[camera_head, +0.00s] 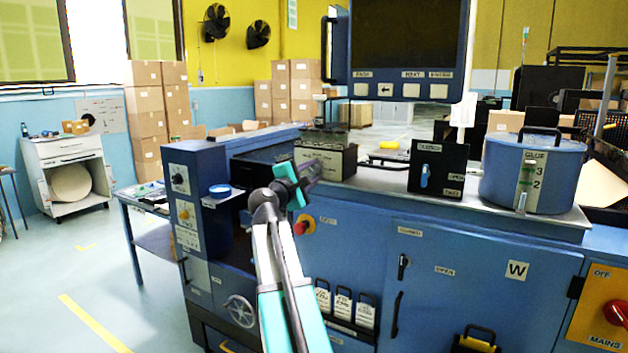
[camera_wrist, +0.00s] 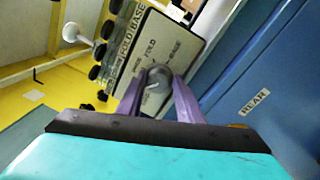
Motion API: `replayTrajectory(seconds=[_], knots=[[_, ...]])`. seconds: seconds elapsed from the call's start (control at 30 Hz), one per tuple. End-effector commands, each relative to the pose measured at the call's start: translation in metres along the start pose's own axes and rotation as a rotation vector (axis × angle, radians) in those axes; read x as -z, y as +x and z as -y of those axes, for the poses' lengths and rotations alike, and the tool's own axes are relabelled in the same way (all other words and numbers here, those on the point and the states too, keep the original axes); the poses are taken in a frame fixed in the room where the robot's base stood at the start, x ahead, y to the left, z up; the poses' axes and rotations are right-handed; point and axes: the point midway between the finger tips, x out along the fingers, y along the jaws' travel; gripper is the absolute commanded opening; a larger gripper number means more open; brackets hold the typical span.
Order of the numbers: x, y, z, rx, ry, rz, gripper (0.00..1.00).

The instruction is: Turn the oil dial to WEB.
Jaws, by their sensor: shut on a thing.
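In the wrist view the oil dial (camera_wrist: 158,76) is a round grey knob on a pale plate (camera_wrist: 185,45). The purple fingers of my gripper (camera_wrist: 160,88) stand on either side of it, shut on it. A pale pointer mark shows on the knob, towards the lower left of the picture. Small words are printed around the knob; FOLD and BASE seem readable, but which word the mark faces is not clear. In the head view my gripper (camera_head: 308,172) is at the front of a beige box (camera_head: 338,160) on the machine top, and the dial is hidden there.
A black box with a blue switch (camera_head: 424,179) and a blue glue pot (camera_head: 533,172) stand to the right. A screen (camera_head: 408,40) hangs above. A red knob (camera_head: 300,228) is below my gripper. Dark knobs (camera_wrist: 95,72) line the box's edge in the wrist view.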

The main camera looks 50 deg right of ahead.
Motion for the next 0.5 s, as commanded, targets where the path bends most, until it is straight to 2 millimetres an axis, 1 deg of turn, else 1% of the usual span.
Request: replayTrajectory(seconds=[0.03,0.5], knots=[[0.0052,-0.0009,-0.0065,-0.017,0.017,-0.012,0.11],[0.0051,-0.0016,-0.0086,-0.018,0.046,-0.012,0.10]])
